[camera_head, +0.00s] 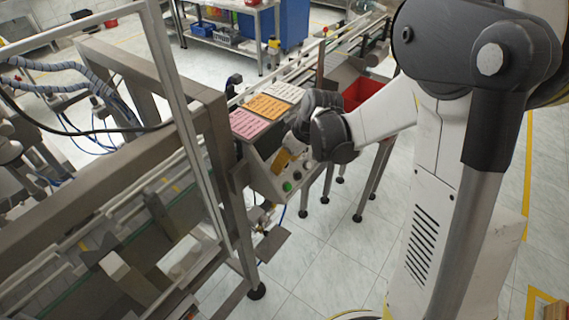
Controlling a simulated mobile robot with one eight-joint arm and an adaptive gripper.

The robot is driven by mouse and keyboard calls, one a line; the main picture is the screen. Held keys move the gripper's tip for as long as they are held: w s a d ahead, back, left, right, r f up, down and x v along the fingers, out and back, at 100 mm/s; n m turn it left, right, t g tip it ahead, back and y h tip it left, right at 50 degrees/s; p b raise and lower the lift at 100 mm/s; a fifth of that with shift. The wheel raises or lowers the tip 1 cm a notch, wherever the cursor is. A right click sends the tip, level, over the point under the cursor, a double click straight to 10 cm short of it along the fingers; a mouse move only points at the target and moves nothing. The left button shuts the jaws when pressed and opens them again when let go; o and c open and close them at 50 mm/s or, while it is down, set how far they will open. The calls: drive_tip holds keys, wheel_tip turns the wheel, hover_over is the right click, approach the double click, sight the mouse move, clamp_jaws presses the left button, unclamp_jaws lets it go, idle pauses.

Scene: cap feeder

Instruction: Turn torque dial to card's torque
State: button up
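The sloped grey control panel (267,180) faces right at the end of the machine. It carries a green button (287,186), a small dark knob (297,176) and a yellow plate (281,160). I cannot tell which part is the torque dial; it may be hidden by my gripper. Three cards lie on the shelf above: pink (250,123), orange (267,106) and white (285,92). Their print is too small to read. My gripper (302,146) is close in front of the panel's upper right part. Its fingertips are not clear, nor whether it touches anything.
A red bin (362,92) stands just behind my wrist. A metal frame post (222,170) and guarded conveyor (140,225) fill the left side. A conveyor runs toward the back. The tiled floor (330,255) in front of the panel is mostly clear.

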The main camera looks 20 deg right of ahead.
drive_tip(key=shift+w+f, duration=0.1)
drive_tip(key=shift+f, duration=0.1)
clamp_jaws()
drive_tip(key=shift+m, duration=0.3)
drive_tip(key=m+y+b, duration=0.1)
drive_tip(key=m, duration=0.1)
drive_tip(key=m+g+y+b, duration=0.1)
drive_tip(key=m+y+b, duration=0.1)
drive_tip(key=shift+d+f+b, duration=0.15)
drive_tip(key=shift+b, duration=0.15)
drive_tip(key=m+y+b, duration=0.3)
drive_tip(key=m, duration=0.1)
drive_tip(key=shift+g, duration=0.3)
drive_tip(key=shift+m, duration=0.3)
